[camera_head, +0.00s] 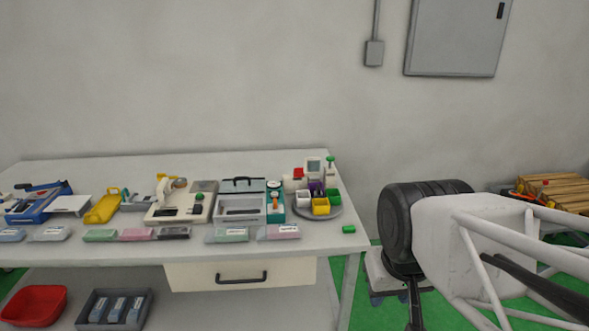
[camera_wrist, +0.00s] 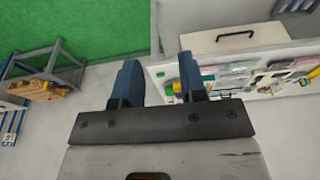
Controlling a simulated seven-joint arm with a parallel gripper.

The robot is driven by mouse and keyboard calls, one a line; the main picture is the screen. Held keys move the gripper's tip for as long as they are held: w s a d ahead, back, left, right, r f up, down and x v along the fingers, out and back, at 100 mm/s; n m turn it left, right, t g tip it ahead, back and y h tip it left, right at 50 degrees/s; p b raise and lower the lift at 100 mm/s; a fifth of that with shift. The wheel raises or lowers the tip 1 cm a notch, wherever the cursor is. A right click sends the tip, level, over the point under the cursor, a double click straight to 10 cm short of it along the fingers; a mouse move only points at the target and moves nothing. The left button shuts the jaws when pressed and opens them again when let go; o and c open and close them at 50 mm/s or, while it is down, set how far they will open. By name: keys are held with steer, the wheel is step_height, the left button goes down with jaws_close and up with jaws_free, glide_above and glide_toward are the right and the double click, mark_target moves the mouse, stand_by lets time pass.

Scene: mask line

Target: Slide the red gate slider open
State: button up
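A small red block-like part (camera_head: 298,172) shows at the right end of the white workbench, on a pale device behind a round grey tray. It may be the red gate slider, but it is too small to tell its shape or position along a track. My gripper (camera_wrist: 159,78) shows in the wrist view with its two blue fingers apart and nothing between them. It is away from the bench devices, which show to its right in that view. In the head view my arm is at the right, clear of the bench, and the fingers cannot be made out.
The workbench (camera_head: 130,249) carries several devices and a front row of packets. The round tray (camera_head: 333,213) holds coloured cups. A drawer (camera_head: 285,275) with a dark handle is shut below. A red bin (camera_head: 36,304) is underneath. Wooden pallets (camera_head: 560,190) stand at the right.

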steer(key=shift+w, duration=0.1)
steer(key=w+a+r+n, duration=0.1)
steer(key=w+r+n, duration=0.2)
steer(key=w, duration=1)
steer(key=w+r+n+g, duration=0.1)
steer(key=w+r+n, duration=0.2)
steer(key=w, duration=1)
steer(key=w+a+r+n, duration=0.1)
steer(key=w+r+n, duration=0.2)
steer(key=w, duration=1.1)
steer(key=w+a+f+n, duration=0.1)
steer(key=w+f+n, duration=0.2)
steer(key=w, duration=0.9)
steer(key=w+a+f+n+g, duration=0.1)
steer(key=w+a+f+n, duration=0.1)
steer(key=w+f, duration=0.7)
steer(key=w+a+f+n, duration=0.1)
steer(key=w+f+n, duration=0.3)
steer(key=w, duration=1.1)
steer(key=shift+w+a+f+g, duration=0.1)
steer(key=shift+w+f+g, duration=0.1)
steer(key=shift+f, duration=0.55)
steer(key=shift+w+a+f+g, duration=0.1)
steer(key=shift+w+f, duration=0.05)
steer(key=shift+f, duration=0.6)
steer(key=shift+f, duration=3.9)
